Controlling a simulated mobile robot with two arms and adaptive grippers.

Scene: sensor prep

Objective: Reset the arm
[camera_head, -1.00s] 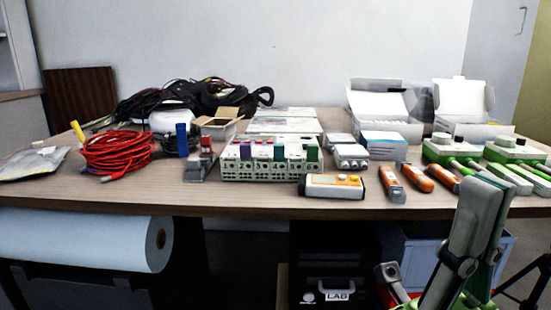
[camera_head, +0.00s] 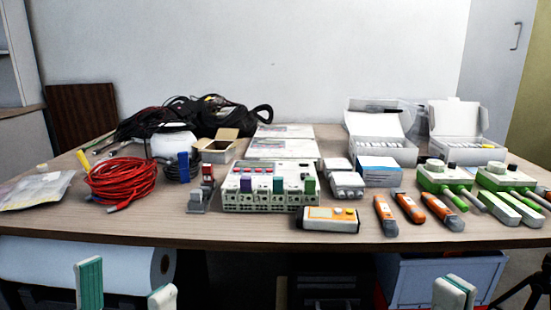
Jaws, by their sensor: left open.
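My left gripper (camera_head: 126,290) is at the bottom left, in front of the table's front edge. Its two fingers, pale with green pads, stand apart and hold nothing. My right gripper (camera_head: 455,291) is at the bottom right, in front of a blue-grey bin. Only its pale fingertips show, close together and cut off by the lower picture edge, so its opening is unclear. Both grippers are apart from the things on the table.
The wooden table (camera_head: 240,228) bears a red cable coil (camera_head: 120,182), a white-green terminal block (camera_head: 268,188), an orange-white meter (camera_head: 327,218), orange handheld tools (camera_head: 409,207) and open white boxes (camera_head: 381,138). The bin (camera_head: 440,275) and a white roll (camera_head: 60,262) are below.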

